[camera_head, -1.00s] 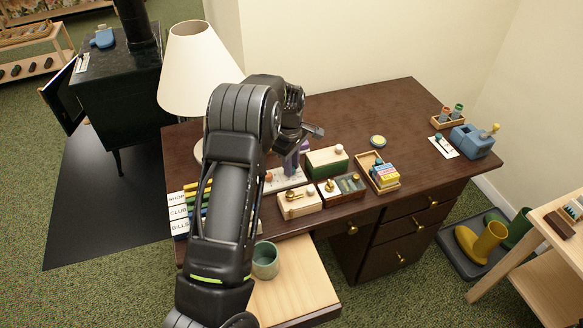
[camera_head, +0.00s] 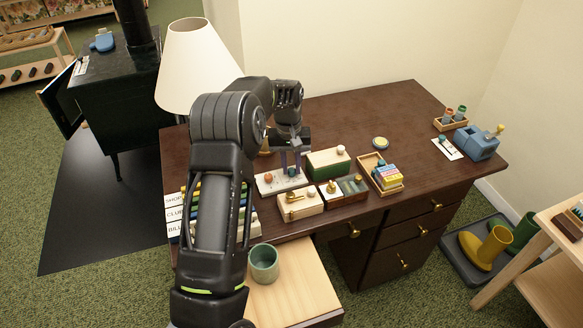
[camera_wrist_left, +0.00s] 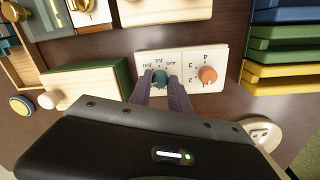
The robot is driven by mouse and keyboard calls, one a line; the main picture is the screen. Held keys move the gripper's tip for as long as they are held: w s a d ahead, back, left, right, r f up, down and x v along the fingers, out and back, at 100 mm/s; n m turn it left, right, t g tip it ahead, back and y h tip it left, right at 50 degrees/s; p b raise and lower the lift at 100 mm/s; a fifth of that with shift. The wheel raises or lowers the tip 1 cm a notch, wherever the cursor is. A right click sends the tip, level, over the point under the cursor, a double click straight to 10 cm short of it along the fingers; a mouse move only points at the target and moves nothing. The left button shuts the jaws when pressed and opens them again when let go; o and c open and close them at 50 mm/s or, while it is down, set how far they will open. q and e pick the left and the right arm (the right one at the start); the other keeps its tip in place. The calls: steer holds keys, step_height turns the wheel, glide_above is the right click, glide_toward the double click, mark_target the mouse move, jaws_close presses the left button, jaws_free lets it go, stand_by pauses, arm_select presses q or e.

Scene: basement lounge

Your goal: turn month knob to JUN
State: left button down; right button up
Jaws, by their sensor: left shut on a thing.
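A pale plate (camera_head: 262,186) with two knobs sits on the dark desk, near its front edge. The teal month knob (camera_wrist_left: 160,76) has JUN, JUL and AUG printed around it, upside down in the left wrist view. An orange knob (camera_wrist_left: 208,74) with numbers sits beside it and also shows in the head view (camera_head: 268,178). My left gripper (camera_head: 291,166) points down at the plate. Its two purple fingers (camera_wrist_left: 161,86) are shut on the teal knob, one on each side. I cannot make out where the knob's mark points. My right gripper is not in view.
A green box (camera_head: 328,163) with a white knob and a cream box (camera_head: 299,205) stand close beside the plate. A lamp (camera_head: 190,70) stands at the desk's left. The desk's back middle is mostly clear.

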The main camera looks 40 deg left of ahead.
mark_target(291, 169)
arm_select(q)
steer(key=m, duration=0.5)
steer(key=shift+m+b, duration=0.3)
steer(key=m, duration=0.6)
steer(key=shift+g, duration=0.3)
steer(key=c, duration=1.2)
jaws_free()
step_height(291, 169, up, 8)
steer(key=shift+w+a+f, duration=0.1)
steer(key=shift+w+a, duration=0.05)
